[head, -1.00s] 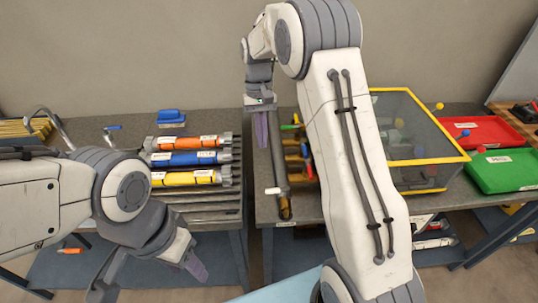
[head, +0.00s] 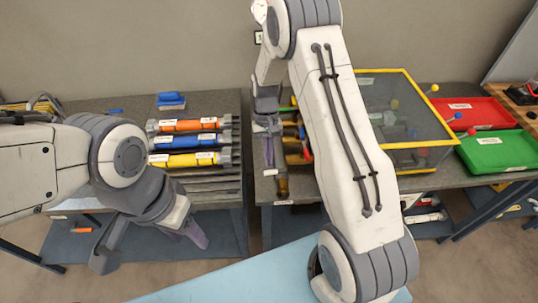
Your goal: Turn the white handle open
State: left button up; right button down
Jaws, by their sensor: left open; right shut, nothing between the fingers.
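The small white handle (head: 270,172) sits on an upright-looking brassy pipe (head: 282,187) near the front edge of the right-hand bench. My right gripper (head: 269,164) is shut and empty, its purple fingers pointing down, with the tips just above the handle in the picture. I cannot tell whether they touch it. The gripper and wrist hide most of the pipe. My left gripper (head: 198,238) is open and empty, low in front of the left-hand bench, away from the handle.
Orange (head: 190,125), blue (head: 195,140) and yellow (head: 190,159) cylinders lie on the left bench. Coloured-handled valves (head: 300,150) stand right of the pipe. A yellow-framed clear box (head: 410,110), a red tray (head: 470,113) and a green tray (head: 500,150) are further right.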

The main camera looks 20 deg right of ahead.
aim_at(268, 174)
jog(key=shift+s, duration=0.3)
jog(key=shift+s+a+f+n+h, duration=0.1)
jog(key=shift+s+a+n+h, duration=0.25)
jog(key=shift+n, duration=0.75)
jog(key=s+n, duration=0.1)
jog(key=n, duration=0.1)
jog(key=n+h, duration=0.1)
jog(key=n, duration=0.1)
jog(key=s+a+n, duration=0.1)
jog(key=n, duration=0.1)
jog(key=shift+s+h, duration=0.35)
jog(key=s+n, duration=0.1)
jog(key=n, duration=0.1)
jog(key=s+n+t+h, duration=0.1)
jog(key=n, duration=0.2)
jog(key=s+d+n+t, duration=0.1)
jog(key=n, duration=0.2)
jog(key=shift+s+h, duration=0.25)
jog(key=shift+h, duration=0.05)
jog(key=shift+s+d+b, duration=0.1)
jog(key=shift+b, duration=0.2)
